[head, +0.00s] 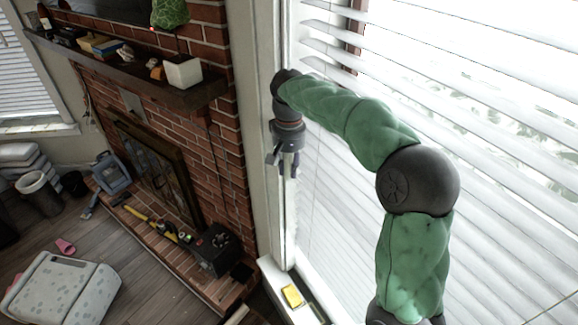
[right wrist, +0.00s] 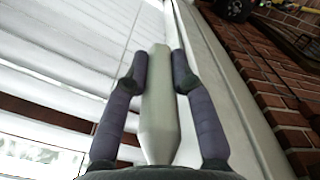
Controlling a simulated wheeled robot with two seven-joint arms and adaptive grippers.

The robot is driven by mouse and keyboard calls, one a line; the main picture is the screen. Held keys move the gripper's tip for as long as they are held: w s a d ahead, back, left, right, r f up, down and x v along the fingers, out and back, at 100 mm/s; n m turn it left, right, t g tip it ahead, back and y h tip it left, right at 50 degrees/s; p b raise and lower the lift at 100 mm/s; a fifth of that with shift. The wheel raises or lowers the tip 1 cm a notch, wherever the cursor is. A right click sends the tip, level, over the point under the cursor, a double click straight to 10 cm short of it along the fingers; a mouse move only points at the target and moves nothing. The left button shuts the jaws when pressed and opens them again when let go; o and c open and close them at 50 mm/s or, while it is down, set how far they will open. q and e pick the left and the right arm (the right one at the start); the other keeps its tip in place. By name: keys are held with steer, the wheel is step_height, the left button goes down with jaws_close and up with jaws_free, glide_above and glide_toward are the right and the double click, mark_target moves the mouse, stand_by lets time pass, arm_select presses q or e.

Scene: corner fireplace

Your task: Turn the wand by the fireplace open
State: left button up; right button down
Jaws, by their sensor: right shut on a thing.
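The wand (right wrist: 160,108) is a pale, faceted rod that hangs beside the window blinds (head: 440,120). In the right wrist view it runs up the middle between the two fingers. My right gripper (right wrist: 159,72) is shut on it, with a dark finger on each side. In the head view my right gripper (head: 285,162) points down at the left edge of the blinds, next to the white window frame. The wand is hard to make out there. The blind slats are tilted, with bright light between them. My left gripper is not in view.
The brick fireplace (head: 215,140) with its dark mantel (head: 130,75) stands left of the window. A white planter box (head: 183,72) sits on the mantel's end. A yellow sponge-like object (head: 292,296) lies on the window sill (head: 275,285). A pale spotted ottoman (head: 60,290) stands on the floor.

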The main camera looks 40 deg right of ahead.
steer(key=c, duration=1.1)
jaws_free()
steer(key=shift+o, duration=0.3)
steer(key=shift+w+d+f, duration=0.1)
steer(key=shift+w, duration=0.05)
steer(key=shift+r, duration=0.3)
step_height(320, 180, up, 11)
steer(key=shift+r, duration=0.2)
